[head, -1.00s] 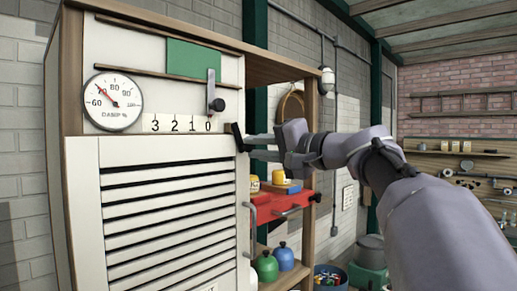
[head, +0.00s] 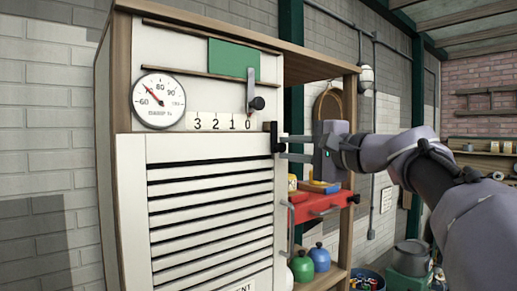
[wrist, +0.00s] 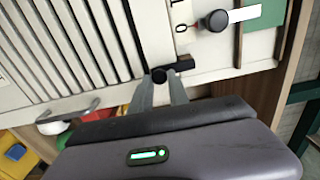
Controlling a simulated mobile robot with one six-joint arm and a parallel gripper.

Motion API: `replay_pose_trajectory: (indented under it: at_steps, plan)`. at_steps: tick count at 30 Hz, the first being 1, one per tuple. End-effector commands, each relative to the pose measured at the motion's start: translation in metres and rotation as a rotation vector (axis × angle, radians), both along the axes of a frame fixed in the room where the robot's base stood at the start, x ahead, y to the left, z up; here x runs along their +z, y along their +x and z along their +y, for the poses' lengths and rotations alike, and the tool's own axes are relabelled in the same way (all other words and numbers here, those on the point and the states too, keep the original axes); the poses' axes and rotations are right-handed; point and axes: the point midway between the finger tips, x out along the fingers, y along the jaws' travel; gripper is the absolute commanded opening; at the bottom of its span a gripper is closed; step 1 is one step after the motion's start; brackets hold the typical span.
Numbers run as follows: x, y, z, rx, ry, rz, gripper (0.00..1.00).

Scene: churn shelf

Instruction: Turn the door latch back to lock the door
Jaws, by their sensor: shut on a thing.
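The door latch (head: 274,137) is a small black bar at the upper right corner of the white slatted cabinet door (head: 133,200). It stands about upright in the head view. My gripper (head: 285,146) reaches it from the right and is shut on it. In the wrist view, the latch (wrist: 182,65) shows as a black bar with a round pivot end, between and just beyond the tips of the two grey fingers (wrist: 161,84). The exact contact of the fingers is partly hidden. The door lies flush in its frame.
Above the latch are a lever with a black knob (head: 257,103), a number strip (head: 222,121) and a round dial (head: 158,101). A curved door handle (head: 290,225) sits below.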

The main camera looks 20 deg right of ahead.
Motion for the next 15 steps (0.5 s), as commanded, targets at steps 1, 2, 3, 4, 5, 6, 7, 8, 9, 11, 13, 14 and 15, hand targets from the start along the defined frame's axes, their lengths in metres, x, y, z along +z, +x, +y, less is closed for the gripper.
replay_pose_trajectory:
  at_steps: [1,2,3,4,5,6,7,8,9,11,13,14,15]
  plan:
    - [-0.0005,0.0001,0.0,0.0,0.001,0.001,0.0]
    - [-0.0005,0.0001,0.0001,0.0,0.001,0.001,0.0]
    - [-0.0005,0.0001,0.0001,0.001,0.001,0.001,0.0]
    - [-0.0005,0.0001,0.0001,0.001,0.001,0.001,0.0]
    - [-0.0005,0.0001,0.0001,0.001,0.001,0.001,0.0]
    - [-0.0005,0.0001,0.0001,0.001,0.0,0.001,0.0]
    - [-0.0005,0.0001,0.0001,0.001,0.0,0.001,0.0]
    - [-0.0005,0.0001,0.0001,0.001,0.0,0.001,0.25]
    - [-0.0005,0.0001,0.0001,0.001,0.0,0.001,0.33]
    - [-0.0004,0.0001,0.0001,0.001,0.0,0.001,0.42]
    - [-0.0004,0.0001,0.0001,0.001,0.0,0.0,0.42]
    - [-0.0003,0.0001,0.0001,0.001,0.0,0.0,0.42]
    - [-0.0003,0.0001,0.0001,0.001,0.0,0.0,0.42]
